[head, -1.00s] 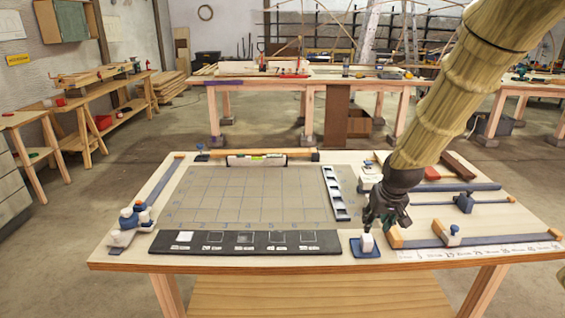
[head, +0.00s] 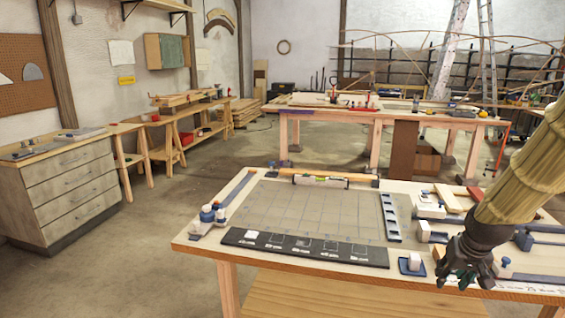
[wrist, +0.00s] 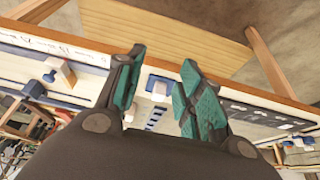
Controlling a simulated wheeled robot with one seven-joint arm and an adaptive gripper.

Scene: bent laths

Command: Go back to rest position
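My gripper (head: 466,276) hangs over the front right edge of the workbench (head: 205,243) in the head view. In the wrist view my gripper (wrist: 158,75) has its two green-padded fingers spread apart, with nothing held between them. A white block (head: 414,259) stands on a small blue pad (head: 404,269) to the left of my gripper, apart from it. The blue pad also shows beyond the gap between the fingers in the wrist view (wrist: 155,84). My arm covers part of the bench's right side.
A black strip with marked squares (head: 300,247) lies along the front of a grey gridded mat (head: 300,212). Drawers (head: 70,190) stand at far left. Open floor lies between them and the bench.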

